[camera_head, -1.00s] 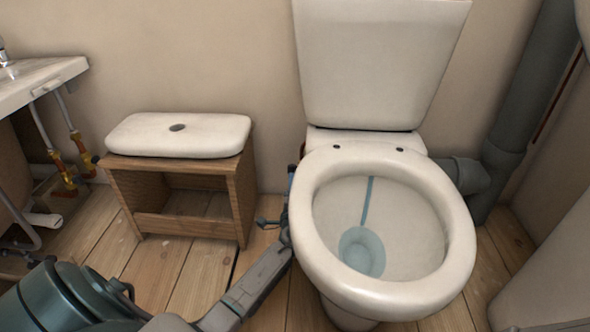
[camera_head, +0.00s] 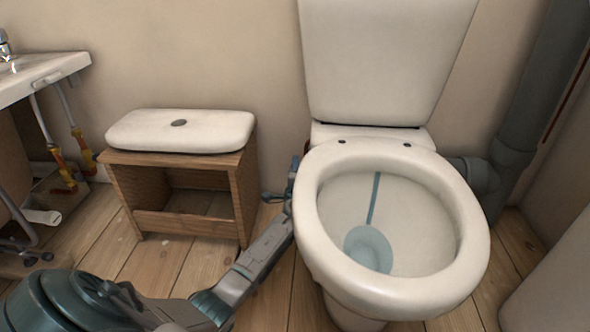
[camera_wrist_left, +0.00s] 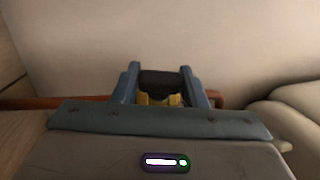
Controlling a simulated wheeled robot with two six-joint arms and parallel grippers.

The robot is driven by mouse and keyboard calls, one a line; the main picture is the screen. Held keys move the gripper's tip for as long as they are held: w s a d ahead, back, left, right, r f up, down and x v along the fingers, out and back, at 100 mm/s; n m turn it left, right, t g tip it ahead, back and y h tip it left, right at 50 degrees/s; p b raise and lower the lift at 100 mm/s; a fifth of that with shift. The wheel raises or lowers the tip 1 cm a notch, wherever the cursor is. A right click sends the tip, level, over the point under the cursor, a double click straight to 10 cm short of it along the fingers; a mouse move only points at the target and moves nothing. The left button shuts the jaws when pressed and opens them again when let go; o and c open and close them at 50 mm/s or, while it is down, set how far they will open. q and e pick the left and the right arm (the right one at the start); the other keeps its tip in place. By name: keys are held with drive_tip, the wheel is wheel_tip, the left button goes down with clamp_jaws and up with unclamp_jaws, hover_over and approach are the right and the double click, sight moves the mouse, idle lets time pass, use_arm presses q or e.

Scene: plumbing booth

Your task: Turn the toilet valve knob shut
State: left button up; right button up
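The toilet valve knob (camera_wrist_left: 160,82) is a dark, blocky piece in the left wrist view, with yellow brass fittings (camera_wrist_left: 160,99) just below it. My left gripper (camera_wrist_left: 162,75) has one blue finger on each side of the knob, and no gap shows between fingers and knob. In the head view my left gripper (camera_head: 293,168) is low beside the left side of the toilet (camera_head: 390,230), close to the wall. The knob is hidden there. My right gripper is not in view.
A wooden stool (camera_head: 245,195) with a white lid (camera_head: 180,131) on top stands left of my forearm. A sink (camera_head: 45,75) is at the far left. A reddish pipe (camera_wrist_left: 75,102) runs along the wall behind the gripper. A grey drain pipe (camera_head: 520,120) is at the right.

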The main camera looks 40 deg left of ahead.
use_arm(q)
drive_tip(key=c, duration=0.4)
drive_tip(key=shift+f, duration=0.1)
drive_tip(key=shift+f+m+t+y+b, duration=0.15)
drive_tip(key=shift+m+t+y+b, duration=0.2)
drive_tip(key=shift+b, duration=0.55)
drive_tip(key=shift+m+t+b, duration=0.25)
drive_tip(key=shift+t+b, duration=0.1)
drive_tip(key=shift+t, duration=0.2)
drive_tip(key=shift+m+t+y, duration=0.25)
drive_tip(key=shift+m+t, duration=1.65)
drive_tip(key=shift+t, duration=0.5)
drive_tip(key=o, duration=1)
